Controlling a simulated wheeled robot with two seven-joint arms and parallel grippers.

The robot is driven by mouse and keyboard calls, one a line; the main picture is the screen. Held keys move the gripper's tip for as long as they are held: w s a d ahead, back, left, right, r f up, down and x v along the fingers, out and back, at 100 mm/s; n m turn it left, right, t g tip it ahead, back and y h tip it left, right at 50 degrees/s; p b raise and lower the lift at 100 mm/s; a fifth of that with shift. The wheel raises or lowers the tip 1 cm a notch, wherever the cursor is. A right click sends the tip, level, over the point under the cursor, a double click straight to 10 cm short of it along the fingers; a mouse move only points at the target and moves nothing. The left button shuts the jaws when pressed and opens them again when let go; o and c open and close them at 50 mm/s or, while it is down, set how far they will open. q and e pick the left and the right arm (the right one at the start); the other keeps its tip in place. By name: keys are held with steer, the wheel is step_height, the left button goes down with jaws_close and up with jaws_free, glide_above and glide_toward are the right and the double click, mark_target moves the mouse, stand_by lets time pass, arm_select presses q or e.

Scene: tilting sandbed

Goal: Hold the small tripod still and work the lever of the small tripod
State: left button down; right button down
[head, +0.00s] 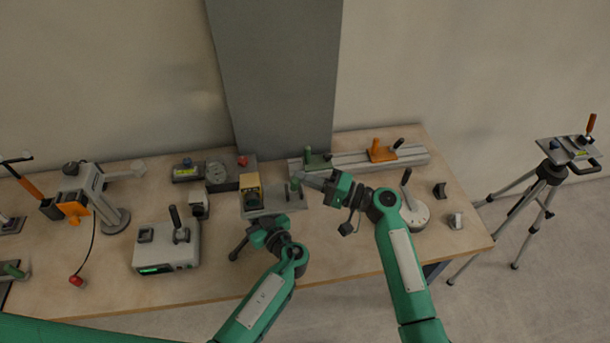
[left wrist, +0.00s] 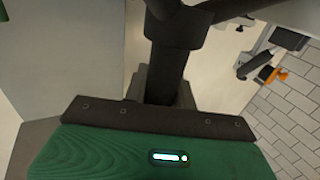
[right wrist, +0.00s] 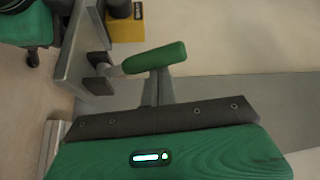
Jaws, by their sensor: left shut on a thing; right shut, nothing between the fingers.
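The small tripod's grey head plate (head: 272,200) stands at the middle of the table, with a yellow block (head: 251,190) on it and a dark leg (head: 239,248) below. The lever's green grip (right wrist: 155,58) also shows in the right wrist view. My left gripper (head: 264,226) is shut on the small tripod below the plate; its dark column (left wrist: 168,75) fills the left wrist view. My right gripper (head: 309,178) is shut and empty, its tips close beside the lever; contact cannot be told.
A rail with green (head: 318,159) and orange (head: 382,150) sliders lies behind. A round dial base (head: 413,214) with a lever stands right. A grey box (head: 166,248) and a lamp-like stand (head: 100,205) are left. A taller tripod (head: 549,172) stands off the table.

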steer(key=shift+s, duration=0.1)
stand_by(0.4)
steer(key=shift+w+a+r, duration=0.1)
steer(key=shift+w+r, duration=0.05)
steer(key=shift+w, duration=0.3)
steer(key=d, duration=0.9)
steer(key=shift+w+d+f, duration=0.25)
steer(key=shift+d+f, duration=0.05)
steer(key=shift+f, duration=0.1)
arm_select(q)
steer(key=c, duration=1.1)
jaws_free()
steer(key=shift+o, duration=0.2)
